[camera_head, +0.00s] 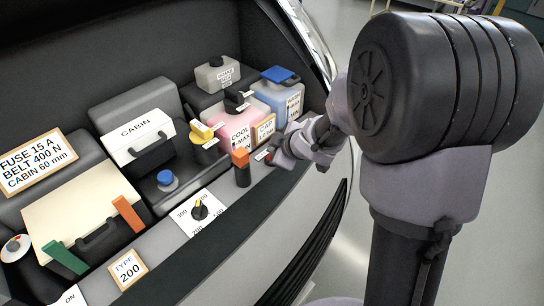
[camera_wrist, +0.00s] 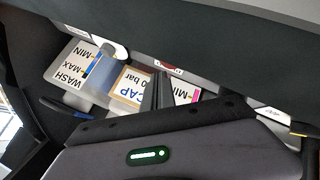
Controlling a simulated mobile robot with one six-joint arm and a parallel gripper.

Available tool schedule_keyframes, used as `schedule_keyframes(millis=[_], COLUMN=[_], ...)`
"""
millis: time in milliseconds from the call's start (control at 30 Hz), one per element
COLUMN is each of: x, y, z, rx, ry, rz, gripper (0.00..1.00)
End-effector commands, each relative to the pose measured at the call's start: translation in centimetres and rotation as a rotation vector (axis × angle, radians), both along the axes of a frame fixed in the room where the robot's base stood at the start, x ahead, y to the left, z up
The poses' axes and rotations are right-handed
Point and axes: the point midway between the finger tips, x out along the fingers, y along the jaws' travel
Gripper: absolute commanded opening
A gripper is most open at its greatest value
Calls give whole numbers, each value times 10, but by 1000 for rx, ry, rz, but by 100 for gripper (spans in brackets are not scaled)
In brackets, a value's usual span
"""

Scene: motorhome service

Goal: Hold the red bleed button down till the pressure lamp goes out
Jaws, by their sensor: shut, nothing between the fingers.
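The red button (camera_wrist: 168,65) shows as a small, partly hidden red spot beside a white label in the wrist view, at the edge of the grey front panel. In the head view its small label (camera_head: 262,155) lies on the front ledge; my gripper covers much of that spot. My gripper (camera_head: 276,158) is shut and empty, low over the ledge. In the wrist view its dark fingers (camera_wrist: 157,90) point toward the red button; I cannot tell whether they touch it. I cannot make out a pressure lamp or its state in either view.
A pink coolant tank (camera_head: 228,128), a CAP sign (camera_head: 265,130) and a blue-capped washer tank (camera_head: 283,98) stand close behind my gripper. An orange-topped post (camera_head: 242,168) and a yellow-handled cap (camera_head: 202,133) stand to the left. A dial (camera_head: 200,208) sits on the ledge farther left.

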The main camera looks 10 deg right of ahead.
Motion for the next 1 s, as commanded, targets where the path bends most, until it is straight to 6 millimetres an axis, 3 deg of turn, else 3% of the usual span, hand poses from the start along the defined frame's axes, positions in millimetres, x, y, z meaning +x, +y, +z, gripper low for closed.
schedule_keyframes(millis=[1000], x=[0], y=[0], z=[-9], rx=[0], ry=[0], rz=[0], gripper=[0])
